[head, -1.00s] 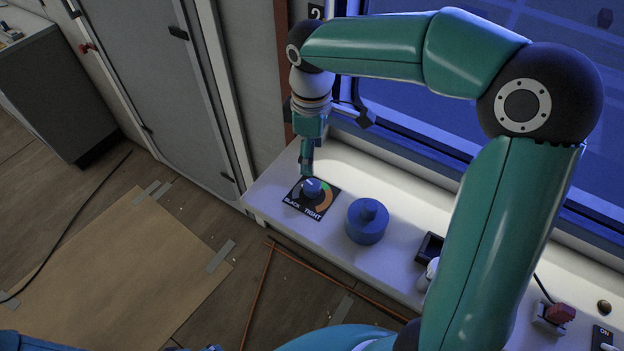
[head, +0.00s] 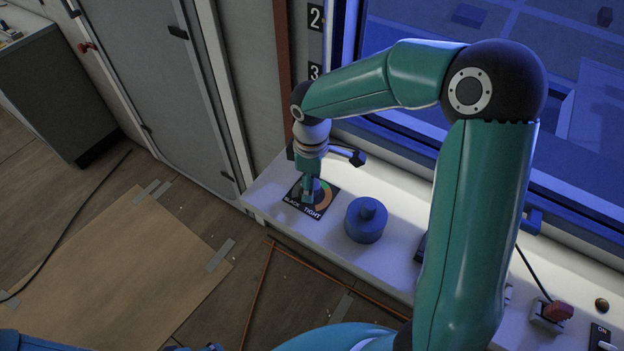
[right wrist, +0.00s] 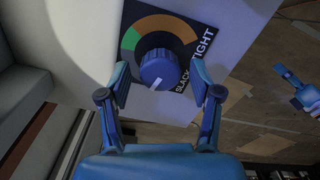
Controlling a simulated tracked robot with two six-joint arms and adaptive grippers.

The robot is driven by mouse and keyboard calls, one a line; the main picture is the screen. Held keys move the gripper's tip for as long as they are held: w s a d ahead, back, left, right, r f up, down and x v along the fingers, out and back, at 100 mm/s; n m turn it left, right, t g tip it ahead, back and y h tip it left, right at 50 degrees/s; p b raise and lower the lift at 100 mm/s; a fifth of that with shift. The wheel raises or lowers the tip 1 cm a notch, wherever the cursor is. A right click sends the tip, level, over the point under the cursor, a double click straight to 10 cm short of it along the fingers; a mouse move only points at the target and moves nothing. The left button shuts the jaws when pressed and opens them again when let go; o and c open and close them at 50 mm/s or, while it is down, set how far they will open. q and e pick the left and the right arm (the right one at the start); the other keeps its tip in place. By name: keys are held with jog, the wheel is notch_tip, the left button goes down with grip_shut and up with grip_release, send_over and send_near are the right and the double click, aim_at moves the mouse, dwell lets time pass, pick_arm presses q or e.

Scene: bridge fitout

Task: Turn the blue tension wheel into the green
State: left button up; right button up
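The blue tension wheel (right wrist: 158,68) is a round knob with a white pointer line, on a black dial plate (right wrist: 186,45) marked slack and tight. Its pointer faces toward my gripper's palm, away from the green patch (right wrist: 130,39) and the orange arc (right wrist: 165,25). In the head view the dial plate (head: 325,206) lies on the white ledge, the wheel mostly hidden by my right gripper (head: 308,192). In the right wrist view my right gripper (right wrist: 160,78) is open, its fingers either side of the wheel with visible gaps. Blue parts, apparently my left gripper (right wrist: 297,88), show at the right; their opening is unclear.
A larger blue cylinder (head: 366,222) with a raised top stands on the white ledge (head: 285,226) right of the dial. A red plug-like item (head: 557,311) and a switch panel (head: 600,338) sit farther right. A window (head: 585,130) rises behind the ledge.

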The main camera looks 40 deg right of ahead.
jog(key=c, duration=0.8)
jog(key=shift+d, duration=0.1)
jog(key=shift+c, duration=0.6)
jog(key=shift+m, duration=0.3)
